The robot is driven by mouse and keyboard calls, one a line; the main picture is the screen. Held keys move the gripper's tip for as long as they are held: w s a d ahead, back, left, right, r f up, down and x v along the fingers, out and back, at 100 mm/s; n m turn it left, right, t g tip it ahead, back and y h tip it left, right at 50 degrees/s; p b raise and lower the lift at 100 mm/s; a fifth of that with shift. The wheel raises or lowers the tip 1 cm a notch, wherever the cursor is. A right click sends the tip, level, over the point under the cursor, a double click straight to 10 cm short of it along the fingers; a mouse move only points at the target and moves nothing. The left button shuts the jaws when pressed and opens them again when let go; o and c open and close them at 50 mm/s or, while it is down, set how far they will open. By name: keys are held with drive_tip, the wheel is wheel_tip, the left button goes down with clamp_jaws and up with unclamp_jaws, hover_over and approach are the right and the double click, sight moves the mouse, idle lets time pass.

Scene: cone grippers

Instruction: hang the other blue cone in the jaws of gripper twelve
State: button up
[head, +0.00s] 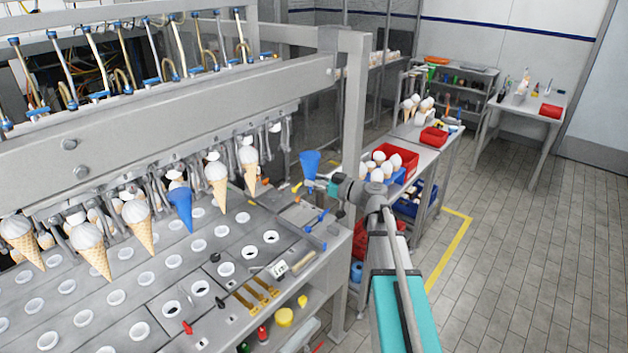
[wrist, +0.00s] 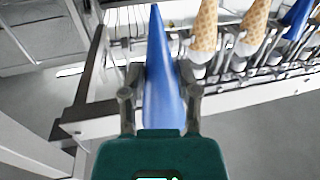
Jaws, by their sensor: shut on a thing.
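A blue cone (head: 310,161) is held in my gripper (head: 322,183), wide end up and tip down, right of the machine's end in the head view. In the wrist view the held blue cone (wrist: 158,75) sits between my two fingers (wrist: 160,97). My gripper is shut on it. A second blue cone (head: 180,208) hangs in the machine's row of jaws, between wafer cones; it also shows at the top right of the wrist view (wrist: 298,18). No jaw numbers are readable, so I cannot tell which is gripper twelve. The held cone appears apart from the jaws.
Several filled wafer cones (head: 217,184) hang along the row. Below is a holed grey plate (head: 150,262) with loose tools at its right end. A metal frame post (head: 354,110) stands close to my arm. A side table holds a red bin (head: 408,157). Open floor lies right.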

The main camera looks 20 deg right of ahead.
drive_tip(key=shift+s+f, duration=0.1)
drive_tip(key=shift+x, duration=1.2)
drive_tip(key=shift+w+a, duration=0.5)
drive_tip(key=shift+w, duration=0.4)
drive_tip(key=shift+w+a, duration=0.5)
drive_tip(key=shift+w, duration=0.4)
drive_tip(key=w+d+x, duration=0.1)
drive_tip(key=x, duration=0.6)
idle(2.0)
drive_tip(key=shift+w+f+b, duration=0.15)
drive_tip(key=shift+f+b, duration=0.3)
drive_tip(key=shift+b, duration=0.15)
idle(1.6)
